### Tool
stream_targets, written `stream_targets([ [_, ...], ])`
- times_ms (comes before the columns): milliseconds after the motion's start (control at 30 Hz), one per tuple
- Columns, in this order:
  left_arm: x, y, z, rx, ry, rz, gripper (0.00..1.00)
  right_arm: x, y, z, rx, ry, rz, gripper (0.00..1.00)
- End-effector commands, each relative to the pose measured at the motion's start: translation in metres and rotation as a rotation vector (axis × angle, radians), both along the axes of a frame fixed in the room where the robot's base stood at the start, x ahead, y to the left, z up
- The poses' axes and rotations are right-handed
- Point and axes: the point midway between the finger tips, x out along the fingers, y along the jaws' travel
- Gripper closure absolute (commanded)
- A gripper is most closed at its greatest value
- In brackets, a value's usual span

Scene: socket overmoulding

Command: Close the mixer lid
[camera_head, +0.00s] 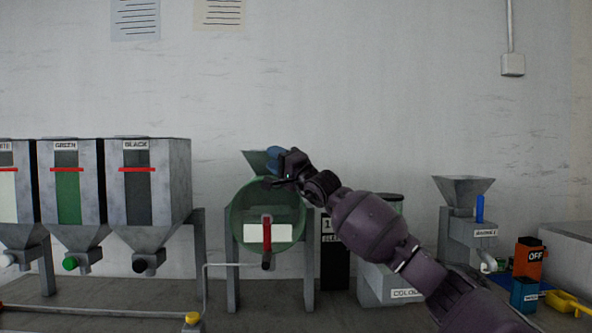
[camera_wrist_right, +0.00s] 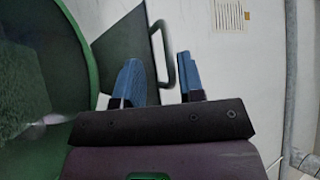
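The mixer is a translucent green drum (camera_head: 240,205) with a white label and a red handle on its front. Its lid (camera_head: 254,158) is raised above the top of the drum; in the right wrist view it is a dark panel (camera_wrist_right: 118,48) with a dark loop handle (camera_wrist_right: 168,58). My right gripper (camera_head: 273,165) is at the lid's right side. In the right wrist view its blue fingers (camera_wrist_right: 158,72) are apart, with the loop handle between them. I cannot tell whether either finger touches it. My left gripper is not in view.
Grey hoppers (camera_head: 165,185) stand on the left of the bench. A dark container (camera_head: 335,262) and a grey box (camera_head: 375,287) are right of the mixer, partly behind my arm. A grinder-like funnel machine (camera_head: 463,190) and an orange OFF switch box (camera_head: 528,257) are farther right.

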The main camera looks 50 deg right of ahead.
Motion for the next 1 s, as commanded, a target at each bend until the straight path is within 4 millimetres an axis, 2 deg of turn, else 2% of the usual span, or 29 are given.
stream_targets([
  [133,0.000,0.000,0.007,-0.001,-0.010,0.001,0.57,-0.019,0.001,-0.006,0.002,-0.002,0.002,0.64],
  [500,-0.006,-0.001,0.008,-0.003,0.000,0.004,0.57,-0.059,0.003,-0.026,0.004,0.001,0.000,0.64],
  [700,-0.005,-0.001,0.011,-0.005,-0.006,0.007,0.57,-0.071,0.004,-0.031,0.003,0.002,-0.001,0.64],
  [1000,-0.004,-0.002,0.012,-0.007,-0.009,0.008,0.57,-0.073,0.005,-0.034,0.003,0.004,-0.001,0.64],
])
